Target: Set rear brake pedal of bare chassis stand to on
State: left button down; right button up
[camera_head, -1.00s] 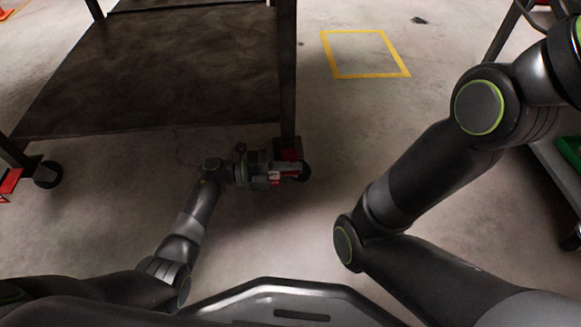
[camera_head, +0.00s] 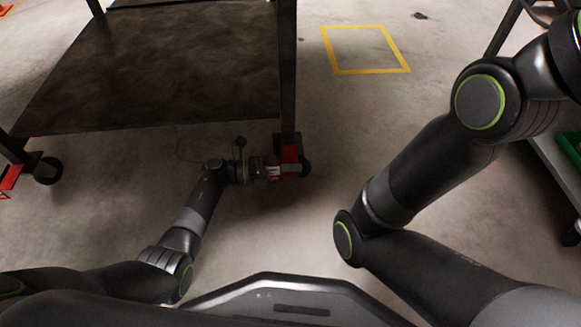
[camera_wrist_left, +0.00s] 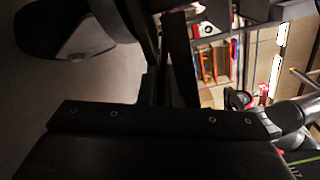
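The dark stand (camera_head: 150,75) with a flat, bare deck is at the upper left in the head view. At the foot of its near right leg is a red brake pedal (camera_head: 291,153) beside a black caster. My left gripper (camera_head: 272,171) is low by the floor at this caster, right up against the red parts; whether it touches the pedal cannot be told. Its fingers are too small and dark to tell open from shut. The left wrist view is mostly dark and does not show the pedal clearly. My right gripper is out of view; only its arm shows.
Another caster (camera_head: 48,170) with a red pedal (camera_head: 10,177) is at the stand's left leg. A yellow square (camera_head: 373,72) is marked on the floor. Another stand with a green item (camera_head: 571,147) is at the right edge. The floor between is clear.

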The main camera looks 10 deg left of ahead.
pick_arm(q)
jog(key=c, duration=1.6)
grip_release()
jog(key=shift+s+a+p, duration=0.1)
jog(key=shift+a+p, duration=0.2)
jog(key=shift+a, duration=0.2)
jog(key=shift+s+a+p, duration=0.55)
jog(key=shift+a+p, duration=0.05)
jog(key=shift+a, duration=2.1)
jog(key=shift+s+a+p, duration=0.5)
jog(key=shift+a+p, duration=0.05)
jog(key=shift+a, duration=2.15)
jog(key=shift+s+a+p, duration=0.55)
jog(key=shift+a+p, duration=0.05)
jog(key=shift+a, duration=2.1)
